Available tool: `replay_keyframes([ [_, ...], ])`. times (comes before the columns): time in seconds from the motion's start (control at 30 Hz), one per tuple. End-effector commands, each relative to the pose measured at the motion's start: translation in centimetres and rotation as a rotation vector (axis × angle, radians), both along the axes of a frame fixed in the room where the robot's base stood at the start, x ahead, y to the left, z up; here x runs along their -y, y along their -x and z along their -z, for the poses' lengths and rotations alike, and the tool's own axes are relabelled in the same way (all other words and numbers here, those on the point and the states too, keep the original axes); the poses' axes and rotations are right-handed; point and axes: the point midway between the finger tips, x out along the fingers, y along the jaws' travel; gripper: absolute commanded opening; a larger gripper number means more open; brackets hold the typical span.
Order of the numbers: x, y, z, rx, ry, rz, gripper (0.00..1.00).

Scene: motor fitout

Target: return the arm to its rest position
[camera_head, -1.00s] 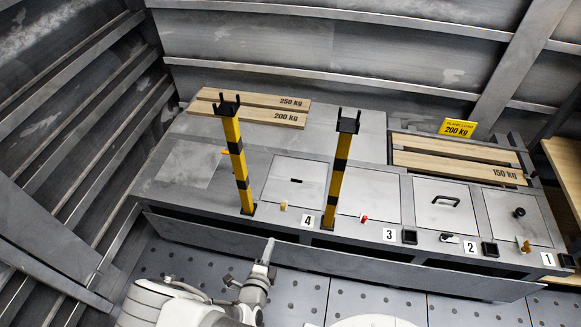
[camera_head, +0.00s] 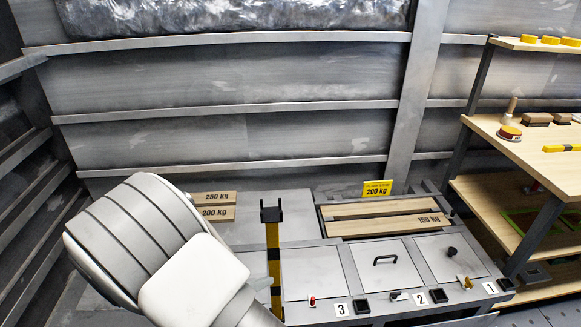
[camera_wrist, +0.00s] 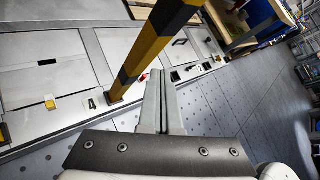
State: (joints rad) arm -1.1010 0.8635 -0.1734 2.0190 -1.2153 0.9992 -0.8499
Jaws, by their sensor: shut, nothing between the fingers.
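My gripper (camera_wrist: 162,105) shows in the wrist view with its two grey fingers together and nothing between them. It is over the floor in front of the grey bench (camera_head: 330,312). A yellow and black post (camera_wrist: 150,50) stands on the bench just beyond the fingers; I cannot tell whether they touch. One post (camera_head: 273,250) with a forked top shows right beside the arm.
The bench has numbered lids, one with a black handle (camera_head: 385,260). Planks marked 150 kg (camera_head: 385,225) lie behind. A wooden shelf unit (camera_head: 540,155) with small items stands at the right. Open floor (camera_wrist: 225,110) lies in front of the bench.

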Motion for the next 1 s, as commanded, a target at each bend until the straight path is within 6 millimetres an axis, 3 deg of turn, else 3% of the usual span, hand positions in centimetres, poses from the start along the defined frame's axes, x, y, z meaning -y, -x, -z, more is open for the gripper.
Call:
replay_keyframes([
  [0.1, 2.9, -0.3, -3.5, 0.053, -0.161, 0.205, 0.00],
  [0.47, 11.0, 1.7, -11.9, 0.246, -0.607, 0.806, 0.00],
  [0.7, 15.3, 4.5, -16.6, 0.399, -0.889, 1.189, 0.00],
  [1.0, 18.9, 8.8, -21.6, 0.609, -1.241, 1.635, 0.00],
])
